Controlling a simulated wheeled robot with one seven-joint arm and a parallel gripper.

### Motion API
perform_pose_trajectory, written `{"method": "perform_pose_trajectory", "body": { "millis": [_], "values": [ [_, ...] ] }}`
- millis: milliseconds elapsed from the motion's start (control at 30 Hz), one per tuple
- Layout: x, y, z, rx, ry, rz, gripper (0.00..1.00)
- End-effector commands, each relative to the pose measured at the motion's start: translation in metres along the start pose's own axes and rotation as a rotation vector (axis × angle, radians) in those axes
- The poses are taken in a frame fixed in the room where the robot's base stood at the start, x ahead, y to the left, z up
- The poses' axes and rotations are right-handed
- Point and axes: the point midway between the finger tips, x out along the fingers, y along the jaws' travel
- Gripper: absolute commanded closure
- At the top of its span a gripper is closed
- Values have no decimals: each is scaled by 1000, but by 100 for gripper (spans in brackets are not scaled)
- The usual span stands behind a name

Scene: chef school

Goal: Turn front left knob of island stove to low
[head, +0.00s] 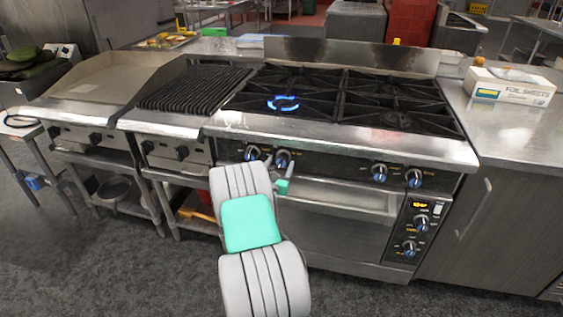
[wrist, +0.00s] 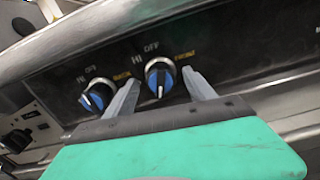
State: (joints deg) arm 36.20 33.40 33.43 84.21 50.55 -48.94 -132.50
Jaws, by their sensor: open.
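The island stove (head: 340,140) stands in the middle of the head view, with a blue flame ring (head: 284,103) at its front left burner. Two blue-and-black knobs sit at the left of its front panel. The right one of this pair (head: 283,158) also shows in the wrist view (wrist: 160,76), its white pointer aimed down and "OFF" printed above it. The other knob (head: 253,152) is to its left, turned at a slant in the wrist view (wrist: 97,97). My gripper (wrist: 160,80) is open, its fingers on either side of the right knob; I cannot tell whether they touch it.
More stove knobs (head: 379,172) are on the right of the panel. The oven door handle (head: 335,207) sticks out below. A grill (head: 193,90) and griddle (head: 105,78) stand left. A foil box (head: 510,87) lies on the right counter. The floor in front is clear.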

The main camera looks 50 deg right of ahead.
Motion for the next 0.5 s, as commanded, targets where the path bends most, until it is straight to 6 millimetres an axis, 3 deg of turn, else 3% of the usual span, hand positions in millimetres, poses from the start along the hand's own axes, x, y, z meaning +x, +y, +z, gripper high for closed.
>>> {"method": "perform_pose_trajectory", "body": {
  "millis": [200, 500],
  "values": [
    [-42, 1, -1, -2, 2, 2, 37],
    [-52, 0, 0, 0, 1, 0, 37]
  ]
}}
